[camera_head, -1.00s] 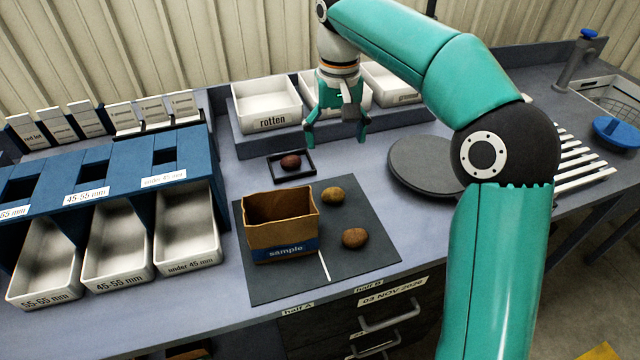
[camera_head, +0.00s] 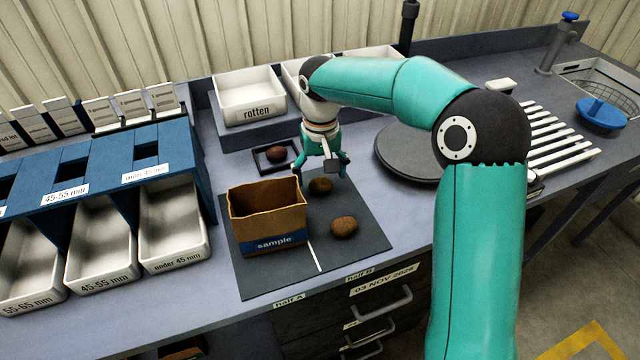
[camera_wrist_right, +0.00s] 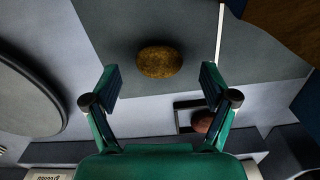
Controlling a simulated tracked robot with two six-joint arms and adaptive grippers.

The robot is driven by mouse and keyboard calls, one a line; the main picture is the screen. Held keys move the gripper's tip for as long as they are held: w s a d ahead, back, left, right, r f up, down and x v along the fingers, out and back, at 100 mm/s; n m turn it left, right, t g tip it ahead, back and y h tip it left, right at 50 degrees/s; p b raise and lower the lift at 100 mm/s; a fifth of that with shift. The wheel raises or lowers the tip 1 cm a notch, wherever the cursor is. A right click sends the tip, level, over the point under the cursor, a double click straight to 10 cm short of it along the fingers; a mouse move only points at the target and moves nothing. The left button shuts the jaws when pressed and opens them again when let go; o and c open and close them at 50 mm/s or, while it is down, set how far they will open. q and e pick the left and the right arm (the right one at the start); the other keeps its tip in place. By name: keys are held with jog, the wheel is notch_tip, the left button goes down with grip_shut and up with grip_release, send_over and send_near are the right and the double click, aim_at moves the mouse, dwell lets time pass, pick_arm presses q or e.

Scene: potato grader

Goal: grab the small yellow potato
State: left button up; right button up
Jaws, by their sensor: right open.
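The small yellow potato (camera_head: 320,187) lies on the dark mat (camera_head: 365,205), right of the sample bag. In the right wrist view the yellow potato (camera_wrist_right: 160,62) lies just ahead of the fingertips, about midway between them. My right gripper (camera_head: 321,174) is open and empty, pointing down just over the potato; its open fingers also show in the right wrist view (camera_wrist_right: 160,82). I cannot tell the exact height gap. My left gripper is not in view.
A larger brown potato (camera_head: 344,227) lies nearer on the mat. The open paper sample bag (camera_head: 272,238) stands close on the left. A reddish potato (camera_head: 276,154) sits in a small black tray behind. A round grey plate (camera_head: 402,160) lies to the right.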

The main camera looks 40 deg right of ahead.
jog(key=shift+f, duration=1.4)
jog(key=c, duration=1.2)
jog(key=shift+r, duration=0.15)
